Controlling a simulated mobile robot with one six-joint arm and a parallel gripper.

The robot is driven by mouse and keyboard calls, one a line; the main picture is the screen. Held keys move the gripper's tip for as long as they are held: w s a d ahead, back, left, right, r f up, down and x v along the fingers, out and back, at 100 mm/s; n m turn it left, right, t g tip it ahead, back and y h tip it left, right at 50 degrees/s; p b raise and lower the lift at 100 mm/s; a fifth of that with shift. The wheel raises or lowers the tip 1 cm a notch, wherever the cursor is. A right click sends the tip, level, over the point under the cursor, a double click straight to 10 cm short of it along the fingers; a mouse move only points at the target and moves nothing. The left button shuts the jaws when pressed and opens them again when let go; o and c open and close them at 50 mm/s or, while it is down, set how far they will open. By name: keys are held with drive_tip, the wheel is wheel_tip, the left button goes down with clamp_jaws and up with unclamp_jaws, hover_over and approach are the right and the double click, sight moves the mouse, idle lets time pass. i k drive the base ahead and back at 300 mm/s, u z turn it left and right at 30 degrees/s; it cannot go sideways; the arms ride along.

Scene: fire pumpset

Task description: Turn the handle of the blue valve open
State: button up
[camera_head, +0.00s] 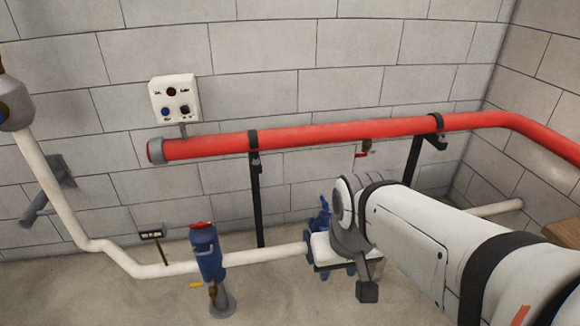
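A blue valve (321,216) sits on the low white pipe, right of the picture's middle. Its upper blue part shows just left of my wrist, and more blue shows below. My arm's end hides much of the valve, including how its handle is set. My arm reaches in from the right, and its end is in front of the valve. My gripper's fingers cannot be made out there, and I cannot tell whether they touch the valve.
A blue fitting with a red top (207,250) stands on the white pipe (270,254) to the left. A red pipe (320,135) runs above on black supports (257,200). A control box (174,98) is on the block wall. Bare floor lies in front.

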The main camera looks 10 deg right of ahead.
sight(325, 205)
drive_tip(key=z, duration=0.05)
drive_tip(key=i, duration=1)
drive_tip(key=u, duration=0.05)
